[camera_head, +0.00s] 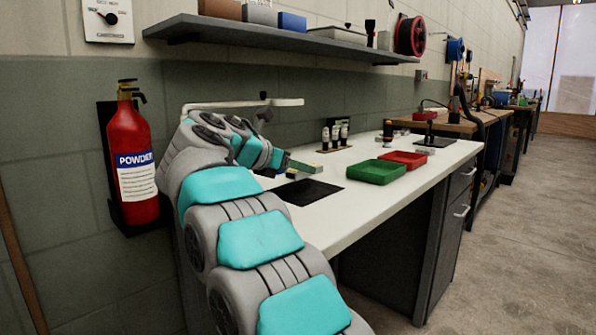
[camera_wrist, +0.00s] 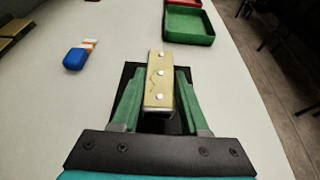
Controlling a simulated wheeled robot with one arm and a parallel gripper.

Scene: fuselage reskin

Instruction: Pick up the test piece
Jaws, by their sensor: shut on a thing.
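The test piece (camera_wrist: 158,80) is a narrow yellowish bar with several white dots along its top and a dark crack-like line. In the wrist view it sits between the two green fingers of my gripper (camera_wrist: 158,100), which are shut on it. A black mat (camera_wrist: 129,72) shows beneath the piece and fingers; I cannot tell how far above it the piece is. In the head view my gripper (camera_head: 300,166) is over the white workbench near the black mat (camera_head: 308,192), and the piece is hard to make out there.
A green tray (camera_head: 375,172) and a red tray (camera_head: 404,158) stand on the bench to the right. Small bottles (camera_head: 335,136) stand behind. A blue object (camera_wrist: 75,59) lies to the left in the wrist view. A shelf (camera_head: 270,38) overhangs the bench; a fire extinguisher (camera_head: 133,165) hangs left.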

